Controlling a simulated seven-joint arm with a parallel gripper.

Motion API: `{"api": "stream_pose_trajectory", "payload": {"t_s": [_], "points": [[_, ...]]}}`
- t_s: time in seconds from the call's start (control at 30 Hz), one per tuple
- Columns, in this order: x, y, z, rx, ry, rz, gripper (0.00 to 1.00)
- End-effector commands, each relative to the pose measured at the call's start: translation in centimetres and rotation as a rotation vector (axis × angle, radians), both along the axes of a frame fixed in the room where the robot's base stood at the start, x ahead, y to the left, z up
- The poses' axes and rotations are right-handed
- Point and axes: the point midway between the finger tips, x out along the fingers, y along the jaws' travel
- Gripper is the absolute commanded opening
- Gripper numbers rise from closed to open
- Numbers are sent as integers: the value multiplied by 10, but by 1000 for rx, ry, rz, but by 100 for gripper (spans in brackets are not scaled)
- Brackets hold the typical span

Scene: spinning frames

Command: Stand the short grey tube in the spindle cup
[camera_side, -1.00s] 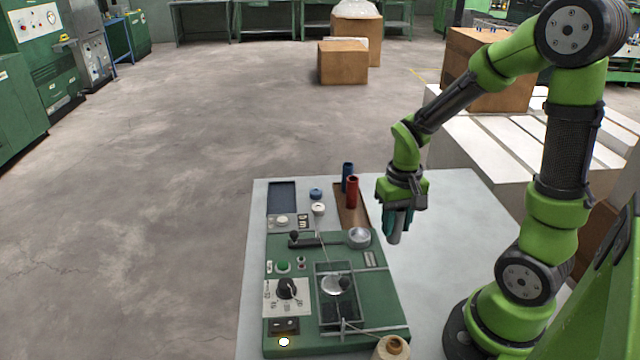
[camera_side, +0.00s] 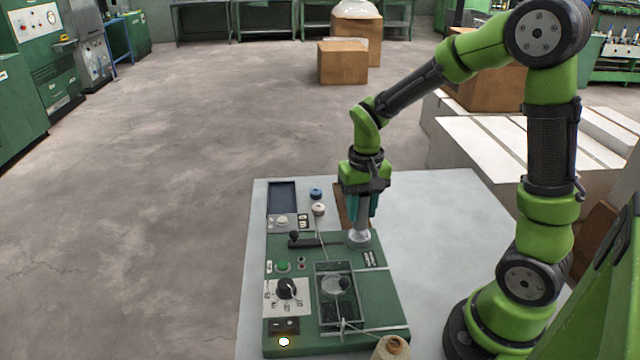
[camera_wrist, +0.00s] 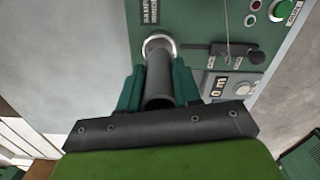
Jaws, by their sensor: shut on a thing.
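My gripper (camera_side: 361,207) is shut on the short grey tube (camera_wrist: 159,75) and holds it roughly upright over the spindle cup (camera_side: 358,241). In the wrist view the tube sits between the two teal fingers (camera_wrist: 160,88). Its far end overlaps the silvery ring of the spindle cup (camera_wrist: 153,38). In the side view the tube's lower end meets the cup's outline. I cannot tell whether the end is inside the cup or just above it.
The green machine panel (camera_side: 380,310) has a black lever (camera_side: 294,237), a dial (camera_side: 286,288) and a green button (camera_side: 283,266). A twine spool (camera_side: 391,348) stands at the front. A brown tray (camera_side: 341,207) is mostly hidden behind my gripper. The table's right side is clear.

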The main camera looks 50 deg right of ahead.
Motion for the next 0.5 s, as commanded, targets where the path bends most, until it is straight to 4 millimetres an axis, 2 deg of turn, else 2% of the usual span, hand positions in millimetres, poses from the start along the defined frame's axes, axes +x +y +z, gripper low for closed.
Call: {"api": "stream_pose_trajectory", "payload": {"t_s": [0.23,0.5], "points": [[-1,0,-35,1,4,0,4],[0,0,-39,-1,-1,0,4]]}}
